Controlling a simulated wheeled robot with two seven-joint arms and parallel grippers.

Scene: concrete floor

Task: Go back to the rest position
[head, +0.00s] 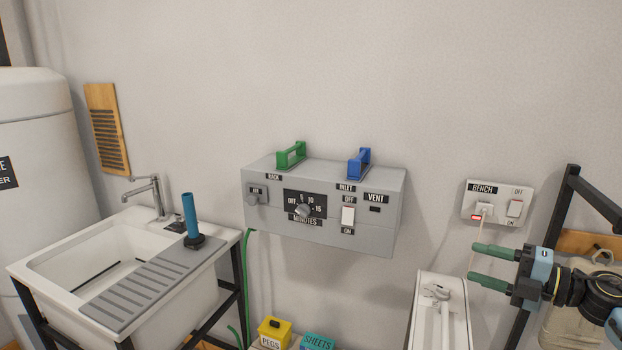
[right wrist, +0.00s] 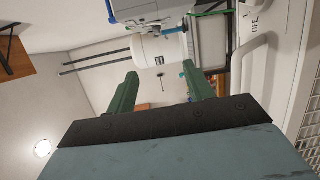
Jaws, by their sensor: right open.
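My right gripper (head: 492,266) comes in from the right in the head view. Its two green fingers are apart with nothing between them. It is in front of the wall, just below the bench socket panel (head: 483,189), and above and right of a white appliance (head: 457,310). In the right wrist view my right gripper (right wrist: 160,90) also shows its green fingers spread and empty. My left gripper is in neither view.
A grey control box (head: 378,238) with green and blue handles is on the wall. A sink (head: 60,262) with a tap stands left, beside a white tank (head: 40,120). A black frame (head: 555,225) and a pale canister (head: 565,325) are close to my right arm.

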